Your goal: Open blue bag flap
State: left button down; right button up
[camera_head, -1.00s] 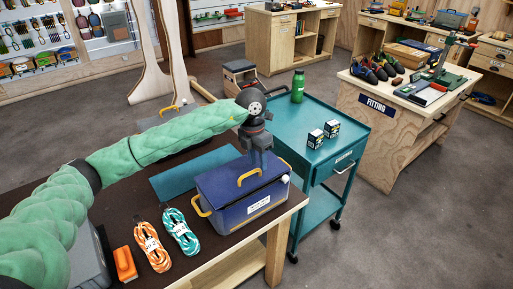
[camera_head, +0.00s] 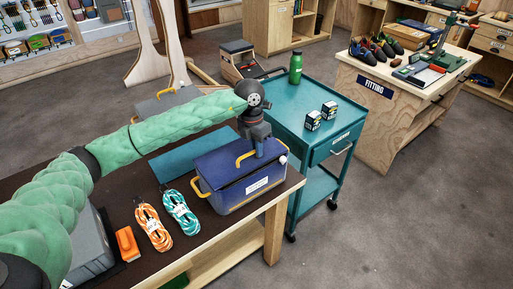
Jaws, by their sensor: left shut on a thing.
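The blue bag (camera_head: 232,192) is a boxy dark blue case with a pale label on its front and yellow handles. It stands at the right end of the dark table top. Its flap (camera_head: 228,169) lies over the top and looks down; any small gap is too small to tell. A yellow handle (camera_head: 245,157) arches from the flap. My left gripper (camera_head: 258,153) points down over the flap and is shut at the right end of this handle; the fingertips are partly hard to make out. My right gripper is out of view.
Orange rope (camera_head: 153,228) and teal rope (camera_head: 181,211) lie left of the bag, with an orange object (camera_head: 127,244) beyond them. A teal cart (camera_head: 290,122) with a green bottle (camera_head: 296,67) and two small boxes stands just right of the table.

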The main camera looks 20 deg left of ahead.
pick_arm(q)
jog(key=shift+r, duration=0.1)
jog(key=shift+w+a+r, duration=0.2)
jog(key=shift+a+r, duration=0.05)
jog(key=shift+r, duration=0.25)
jog(key=shift+w+a+r, duration=0.2)
jog(key=shift+a+r, duration=0.05)
jog(key=shift+r, duration=0.25)
jog(key=c, duration=0.8)
grip_release()
jog(key=shift+r, duration=0.15)
jog(key=shift+s+d+r+p, duration=0.2)
jog(key=shift+d+r+p, duration=0.05)
jog(key=shift+r, duration=0.55)
jog(key=shift+s+d+r+p, duration=0.2)
jog(key=shift+d+r+p, duration=0.05)
jog(key=shift+r, duration=0.55)
jog(key=shift+s+d+r+p, duration=0.2)
jog(key=shift+d+r+p, duration=0.05)
jog(key=shift+r, duration=0.55)
